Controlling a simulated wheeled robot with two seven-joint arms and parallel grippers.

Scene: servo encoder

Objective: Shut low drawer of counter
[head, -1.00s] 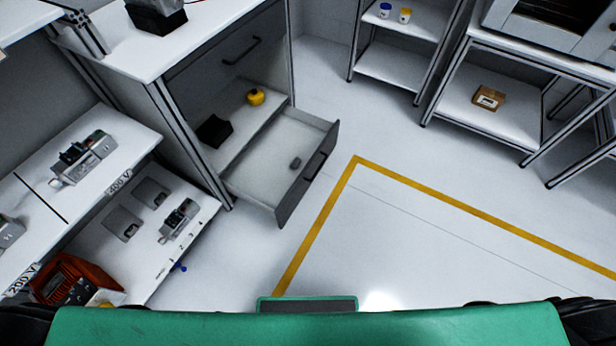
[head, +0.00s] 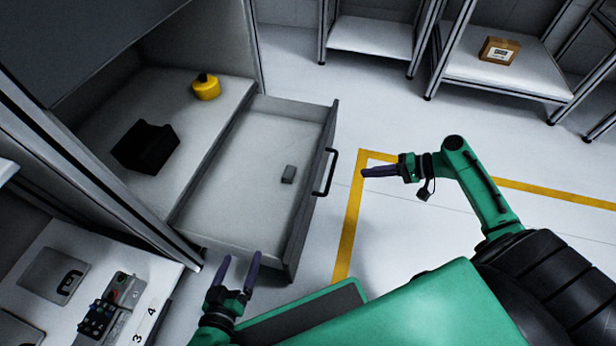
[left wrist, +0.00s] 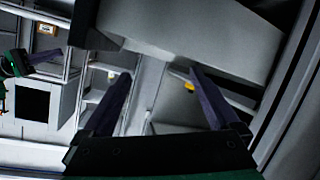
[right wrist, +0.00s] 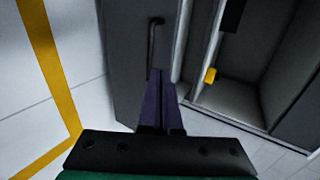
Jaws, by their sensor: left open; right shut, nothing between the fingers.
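A yellow round object (head: 206,87) and a black box (head: 146,147) sit on the counter's inner shelf beside the drawer. A bench with devices (head: 110,305) is at the lower left. Shelves with a cardboard box (head: 499,50) stand at the back. Floor right of the drawer is clear.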

